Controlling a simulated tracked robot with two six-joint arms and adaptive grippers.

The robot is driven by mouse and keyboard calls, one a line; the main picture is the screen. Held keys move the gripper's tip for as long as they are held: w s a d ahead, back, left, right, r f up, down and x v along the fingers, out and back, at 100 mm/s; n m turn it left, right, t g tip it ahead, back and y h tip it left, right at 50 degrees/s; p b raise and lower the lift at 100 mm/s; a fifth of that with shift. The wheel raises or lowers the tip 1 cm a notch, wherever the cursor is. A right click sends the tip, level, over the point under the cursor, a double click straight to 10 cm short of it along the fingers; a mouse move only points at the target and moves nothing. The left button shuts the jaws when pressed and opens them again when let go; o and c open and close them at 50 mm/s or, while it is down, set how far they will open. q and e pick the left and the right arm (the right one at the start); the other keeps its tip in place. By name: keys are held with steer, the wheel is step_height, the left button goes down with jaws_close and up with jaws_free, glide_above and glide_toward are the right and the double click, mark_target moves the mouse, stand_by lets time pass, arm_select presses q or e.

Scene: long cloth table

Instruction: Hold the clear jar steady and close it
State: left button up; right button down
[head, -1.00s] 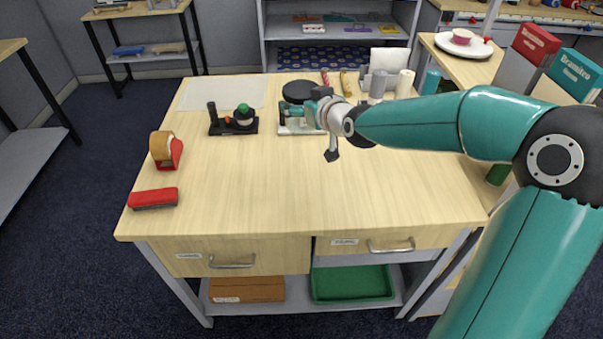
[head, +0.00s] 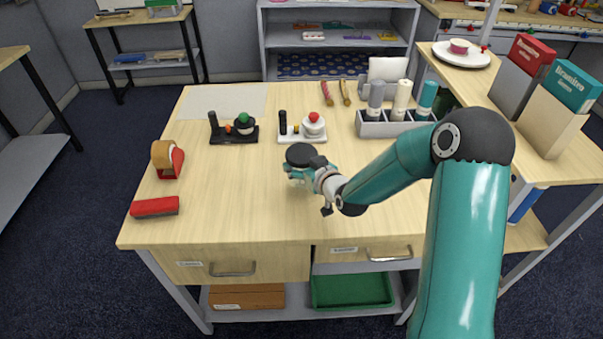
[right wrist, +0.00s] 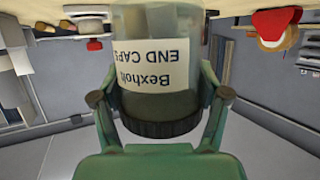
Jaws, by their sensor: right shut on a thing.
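The clear jar (right wrist: 182,22) fills the middle of the right wrist view, upside down in that picture, with a white label reading "Bexholt END CAPS". Its black lid (right wrist: 160,117) sits on its mouth; I cannot tell how tightly. In the head view the lid (head: 302,155) is a dark disc above the middle of the table. My left gripper is not in view.
Behind the jar stand a black holder (head: 226,139) and a white holder (head: 289,137) with small parts. A grey rack (head: 385,130) of tubes stands at the back right. A tape dispenser (head: 168,160) and red block (head: 154,207) lie left. The table front is clear.

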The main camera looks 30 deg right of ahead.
steer(key=shift+f, duration=0.1)
step_height(320, 180, down, 3)
steer(key=shift+f, duration=0.1)
steer(key=shift+f+p, duration=0.2)
steer(key=shift+p, duration=0.1)
steer(key=shift+f, duration=0.1)
jaws_free()
steer(key=b+v, duration=0.3)
steer(key=v, duration=0.9)
